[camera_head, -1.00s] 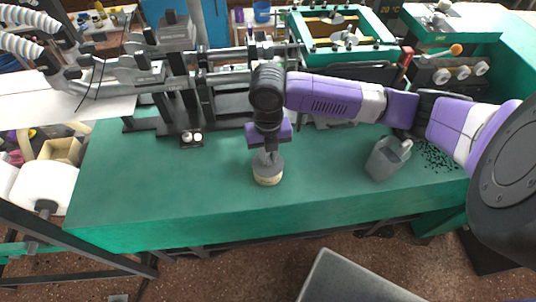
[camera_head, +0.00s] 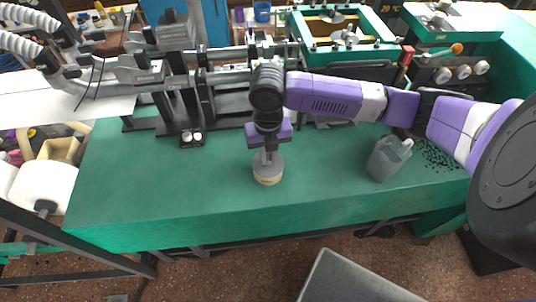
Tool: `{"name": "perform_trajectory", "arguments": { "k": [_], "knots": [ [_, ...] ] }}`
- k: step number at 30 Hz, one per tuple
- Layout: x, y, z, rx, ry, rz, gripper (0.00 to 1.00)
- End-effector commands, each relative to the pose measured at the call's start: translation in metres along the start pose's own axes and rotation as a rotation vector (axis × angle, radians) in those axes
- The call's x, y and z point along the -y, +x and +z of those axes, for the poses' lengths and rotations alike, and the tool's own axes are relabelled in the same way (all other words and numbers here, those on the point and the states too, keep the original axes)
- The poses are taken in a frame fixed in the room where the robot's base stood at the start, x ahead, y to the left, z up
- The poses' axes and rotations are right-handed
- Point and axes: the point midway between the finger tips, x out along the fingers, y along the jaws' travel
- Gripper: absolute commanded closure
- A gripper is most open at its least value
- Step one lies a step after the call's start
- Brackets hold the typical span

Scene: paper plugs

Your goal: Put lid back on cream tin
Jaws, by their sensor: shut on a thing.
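My gripper (camera_head: 266,158) points straight down over the middle of the green bench. It is shut on the grey lid (camera_head: 267,166) of the cream tin. The cream tin (camera_head: 268,180) is a small, round, cream-coloured tin standing upright on the bench below the lid. The lid is at the top of the tin. From this view I cannot tell whether it is fully seated. The fingertips are small in this view and partly merge with the lid.
A grey jug (camera_head: 388,159) stands on the green bench (camera_head: 180,205) to the right, beside scattered dark pellets (camera_head: 437,155). A small black tray (camera_head: 192,138) with white pieces lies at the left. Machinery lines the back. The front left of the bench is clear.

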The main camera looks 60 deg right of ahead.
Motion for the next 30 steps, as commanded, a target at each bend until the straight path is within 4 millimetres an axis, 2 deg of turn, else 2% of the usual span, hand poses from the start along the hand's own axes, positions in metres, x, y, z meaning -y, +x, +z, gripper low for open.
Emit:
{"name": "perform_trajectory", "arguments": {
  "k": [13,14,17,23,24,27,30],
  "knots": [
    [-0.0001,0.0004,0.0000,0.000,0.000,0.000,1.00],
    [-0.0001,0.0004,0.0000,0.000,0.000,0.000,0.78],
    [0.0000,0.0004,0.0000,0.000,0.000,0.000,0.58],
    [0.0000,0.0004,0.0000,0.000,0.000,0.000,0.58],
    [0.0000,0.0004,0.0000,0.000,0.000,0.000,0.56],
    [0.0000,0.0004,0.0000,0.000,0.000,0.000,0.37],
    [0.0000,0.0004,0.0000,0.000,0.000,0.000,0.37]
  ]
}}
